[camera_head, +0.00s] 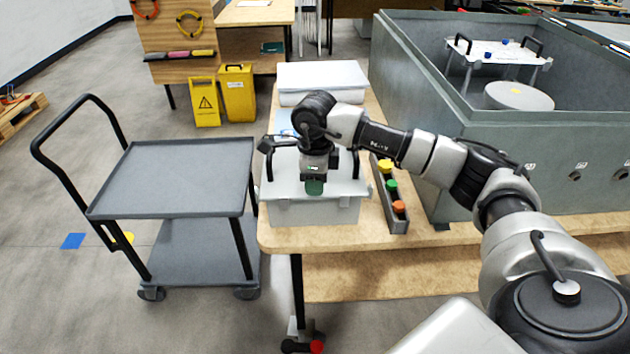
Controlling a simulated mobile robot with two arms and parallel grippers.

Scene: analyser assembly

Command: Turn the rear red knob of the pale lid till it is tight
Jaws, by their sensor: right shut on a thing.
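The pale lid (283,182) lies on a light grey box (300,213) at the table's near left end, with a dark handle at each side. My right gripper (315,178) points down over the middle of the lid. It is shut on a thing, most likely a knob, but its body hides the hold. A dark green piece (314,187) shows right under the fingers; whether it is held or stands in front cannot be told. No red knob shows on the lid. My left gripper is not in view.
A narrow tray (399,226) with yellow, green and orange knobs stands right of the box. Another pale box (322,76) stands behind. A large grey tank (470,140) is at the right. A grey trolley (180,170) stands left; floor beyond it is mostly free.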

